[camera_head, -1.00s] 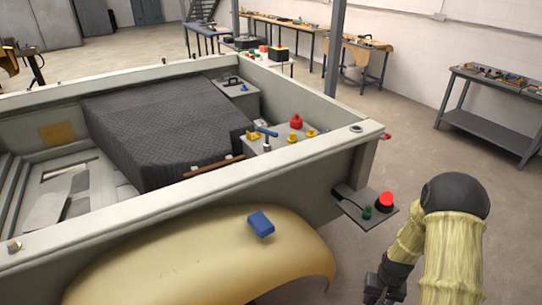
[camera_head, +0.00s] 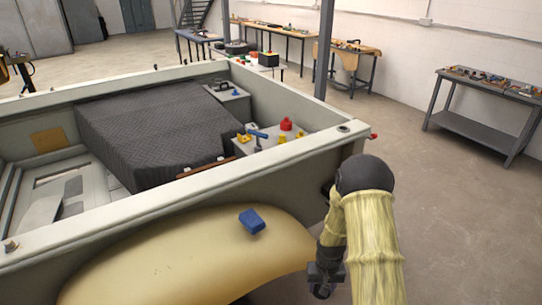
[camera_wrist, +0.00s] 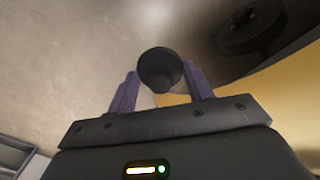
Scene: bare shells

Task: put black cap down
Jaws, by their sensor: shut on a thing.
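The black cap (camera_wrist: 160,70) shows in the wrist view as a round dark piece between the two purple fingers. My gripper (camera_wrist: 160,88) is shut on it. In the head view my gripper (camera_head: 322,284) hangs low at the right end of the yellow fender, beside the vehicle body; the cap cannot be made out there. In the wrist view the yellow surface shows behind the right finger, and a blurred dark round shape is at the upper right.
The yellow fender (camera_head: 190,262) carries a blue block (camera_head: 252,221). Inside the truck bed (camera_head: 180,198) lie a dark quilted cover (camera_head: 150,130) and a grey box top with a red knob (camera_head: 286,124) and small yellow parts. A grey workbench (camera_head: 480,110) stands at the right; the floor before it is clear.

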